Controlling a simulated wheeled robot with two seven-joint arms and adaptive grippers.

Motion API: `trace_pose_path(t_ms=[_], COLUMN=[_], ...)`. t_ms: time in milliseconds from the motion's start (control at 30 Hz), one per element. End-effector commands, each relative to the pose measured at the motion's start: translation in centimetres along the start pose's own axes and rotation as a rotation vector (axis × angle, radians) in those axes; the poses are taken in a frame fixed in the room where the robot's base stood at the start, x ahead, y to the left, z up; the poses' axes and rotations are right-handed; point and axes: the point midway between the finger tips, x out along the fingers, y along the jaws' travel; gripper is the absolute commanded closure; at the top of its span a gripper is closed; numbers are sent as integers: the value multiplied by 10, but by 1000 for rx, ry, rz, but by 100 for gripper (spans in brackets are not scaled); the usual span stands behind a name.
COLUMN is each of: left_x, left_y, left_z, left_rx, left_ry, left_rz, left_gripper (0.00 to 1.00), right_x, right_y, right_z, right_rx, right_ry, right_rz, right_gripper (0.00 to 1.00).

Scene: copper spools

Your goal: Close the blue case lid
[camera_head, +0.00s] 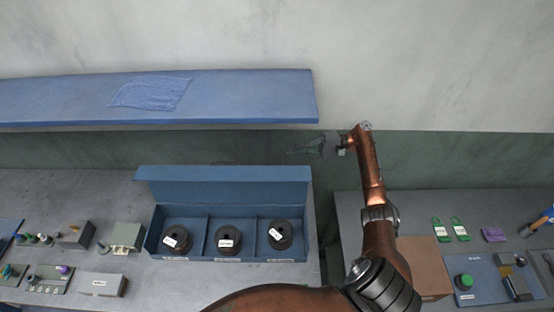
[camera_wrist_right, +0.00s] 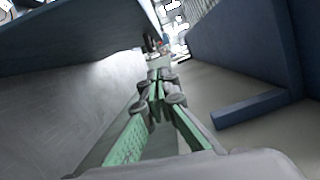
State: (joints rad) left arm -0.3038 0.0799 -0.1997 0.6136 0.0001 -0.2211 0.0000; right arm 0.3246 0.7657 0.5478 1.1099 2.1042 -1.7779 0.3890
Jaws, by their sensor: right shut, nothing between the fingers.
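The blue case (camera_head: 233,259) stands on the grey bench with its lid (camera_head: 225,187) open, raised along the back edge. Three dark spools with white labels sit inside, one per compartment: left (camera_head: 176,240), middle (camera_head: 228,239) and right (camera_head: 280,235). My right gripper (camera_head: 312,147) is shut and empty, beyond the lid's back right corner and apart from it in the head view. In the right wrist view its green fingers (camera_wrist_right: 157,86) meet at the tips. A dark blue panel on the right there (camera_wrist_right: 245,45) looks like the case or lid. My left gripper is not in view.
A blue wall shelf (camera_head: 230,98) with a crumpled blue sheet (camera_head: 150,93) hangs above and behind the case. Small devices, including a grey box (camera_head: 125,237), stand left of it. A brown box (camera_head: 424,262) and a panel with a green button (camera_head: 464,281) lie right.

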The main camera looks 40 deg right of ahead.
Motion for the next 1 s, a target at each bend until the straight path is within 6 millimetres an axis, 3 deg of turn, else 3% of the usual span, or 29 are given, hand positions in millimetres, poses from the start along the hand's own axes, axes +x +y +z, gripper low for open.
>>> trace_pose_path(t_ms=[200,500,733,1000], left_x=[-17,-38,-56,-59], left_y=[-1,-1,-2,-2], left_z=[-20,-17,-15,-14], left_rx=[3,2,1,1], left_ry=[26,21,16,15], left_rz=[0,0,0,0], left_gripper=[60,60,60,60], right_x=[36,97,102,105], right_y=[-5,-5,-3,-1], right_z=[2,2,32,40], right_rx=[-1,-1,0,0], right_ry=[-4,-3,-1,-1], right_rz=[-1,-1,1,0], right_gripper=[100,100,100,100])
